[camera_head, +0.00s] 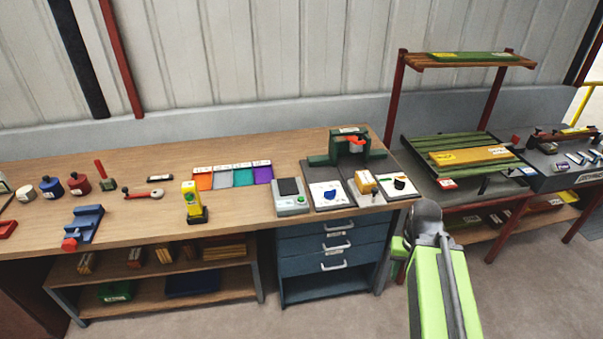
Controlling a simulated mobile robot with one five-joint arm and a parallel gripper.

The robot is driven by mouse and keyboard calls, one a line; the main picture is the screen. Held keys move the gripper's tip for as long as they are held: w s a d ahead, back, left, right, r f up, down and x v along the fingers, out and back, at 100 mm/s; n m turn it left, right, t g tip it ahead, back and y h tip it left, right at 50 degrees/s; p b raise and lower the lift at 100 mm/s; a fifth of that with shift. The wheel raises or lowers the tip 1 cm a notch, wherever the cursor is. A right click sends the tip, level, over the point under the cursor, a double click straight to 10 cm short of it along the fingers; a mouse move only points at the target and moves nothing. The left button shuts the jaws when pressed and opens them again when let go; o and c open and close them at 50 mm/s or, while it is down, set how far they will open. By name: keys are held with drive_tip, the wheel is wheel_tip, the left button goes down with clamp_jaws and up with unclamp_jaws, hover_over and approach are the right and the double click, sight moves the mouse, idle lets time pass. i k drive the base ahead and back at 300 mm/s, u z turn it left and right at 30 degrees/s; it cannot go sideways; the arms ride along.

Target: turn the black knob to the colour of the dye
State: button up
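What looks like the black knob (400,184) sits on a small white plate with coloured marks at the right end of the wooden bench. The marks are too small to read. A blue piece (330,194) sits on another white plate to its left. I cannot tell which thing is the dye. My gripper (427,218), grey at the end of my green arm, is in front of the bench, right of and below the knob, apart from it. Its fingers are not clear.
A yellow-tan block (364,182) is beside the knob, and a green press-like device (348,146) stands behind. A grey box with a dark screen (290,196) is further left. Blue drawers (334,246) are below. A rack with green slats (460,150) stands right.

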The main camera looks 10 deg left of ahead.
sight(399, 185)
drive_tip(key=u, duration=0.3)
drive_tip(key=i, duration=1)
